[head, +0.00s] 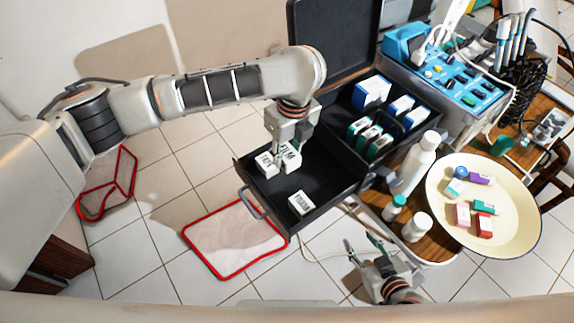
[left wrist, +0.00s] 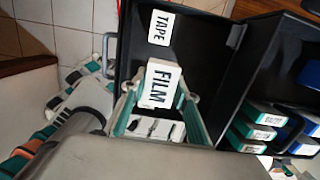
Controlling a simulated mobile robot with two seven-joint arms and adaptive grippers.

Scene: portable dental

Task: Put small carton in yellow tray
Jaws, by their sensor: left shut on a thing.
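A small white carton marked FILM (head: 291,158) is in the open black drawer area of the case. My left gripper (head: 280,154) is above the drawer, shut on this carton, which also shows between the fingers (left wrist: 158,100) in the left wrist view (left wrist: 160,83). A white surface with instrument pictures shows just below the word FILM there; I cannot tell whether it is the same carton. The yellow tray (head: 517,231) is the round, pale dish at the right, holding several small boxes. My right gripper (head: 365,243) is open and empty, low in the head view.
White cartons stand left of the held one (head: 265,164) and nearer the drawer's front (head: 301,204). The raised lid (head: 334,40) and compartment with several cartons (head: 370,137) stand beside the drawer (head: 335,181). White bottles (head: 418,164) stand between case and tray.

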